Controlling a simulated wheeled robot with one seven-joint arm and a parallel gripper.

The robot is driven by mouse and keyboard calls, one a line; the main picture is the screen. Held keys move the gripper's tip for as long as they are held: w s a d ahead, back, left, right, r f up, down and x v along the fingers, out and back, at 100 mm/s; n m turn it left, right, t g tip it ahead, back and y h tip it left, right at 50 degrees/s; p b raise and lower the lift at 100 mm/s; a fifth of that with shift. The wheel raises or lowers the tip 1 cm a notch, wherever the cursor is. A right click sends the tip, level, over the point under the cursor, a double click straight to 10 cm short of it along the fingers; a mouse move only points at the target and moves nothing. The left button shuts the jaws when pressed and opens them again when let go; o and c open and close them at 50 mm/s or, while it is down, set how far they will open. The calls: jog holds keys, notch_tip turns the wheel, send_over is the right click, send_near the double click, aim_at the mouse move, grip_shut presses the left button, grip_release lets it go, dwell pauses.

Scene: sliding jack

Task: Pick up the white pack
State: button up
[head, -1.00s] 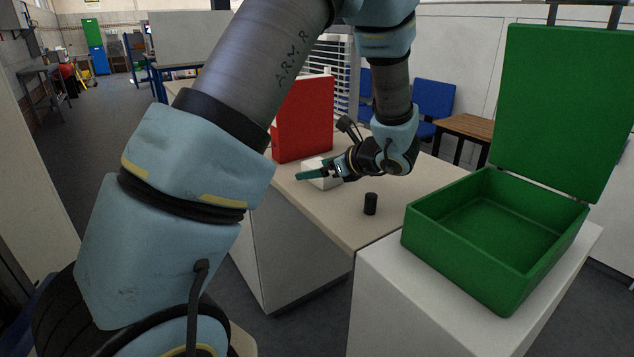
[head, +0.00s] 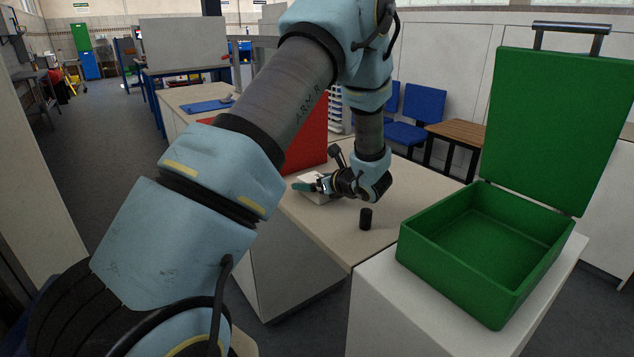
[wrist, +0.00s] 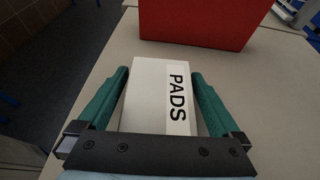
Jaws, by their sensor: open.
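The white pack (wrist: 152,92), marked PADS, lies on the table and shows between the two green fingers of my gripper (wrist: 160,95) in the wrist view. The fingers are apart, one along each side of the pack; I cannot tell whether either touches it. In the head view the pack (head: 318,195) is partly hidden behind my gripper (head: 305,187), which is low over the table near its left edge.
A red block (head: 305,145) stands just behind the pack; it also shows in the wrist view (wrist: 205,20). A black cylinder (head: 366,219) stands on the table (head: 410,195) in front. An open, empty green case (head: 480,250) is on a white stand at right.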

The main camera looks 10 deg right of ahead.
jog(key=shift+w+a+f, duration=0.15)
jog(key=shift+w, duration=0.2)
jog(key=c, duration=1.2)
